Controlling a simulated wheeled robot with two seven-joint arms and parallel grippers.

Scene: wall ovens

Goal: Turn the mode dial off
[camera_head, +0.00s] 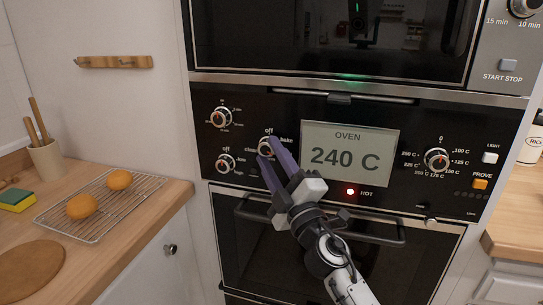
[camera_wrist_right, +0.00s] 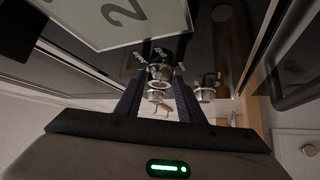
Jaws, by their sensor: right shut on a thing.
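The mode dial (camera_head: 264,147) is a silver-ringed knob on the black oven panel, left of the display, with "off" above it and "bake" to its right. My right gripper (camera_head: 269,152) reaches up from the lower right and is shut on this dial, covering part of it. In the right wrist view the dial (camera_wrist_right: 160,73) sits between the two dark purple fingers of the gripper (camera_wrist_right: 158,88). The pointer's exact setting is hidden. My left gripper is not in view.
The display (camera_head: 348,152) reads "OVEN 240 C", with a red HOT light (camera_head: 350,192) lit below. Other dials are at upper left (camera_head: 220,117), lower left (camera_head: 225,162) and right (camera_head: 436,160). The oven door handle (camera_head: 370,236) runs below. A cooling rack (camera_head: 103,207) holds two buns.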

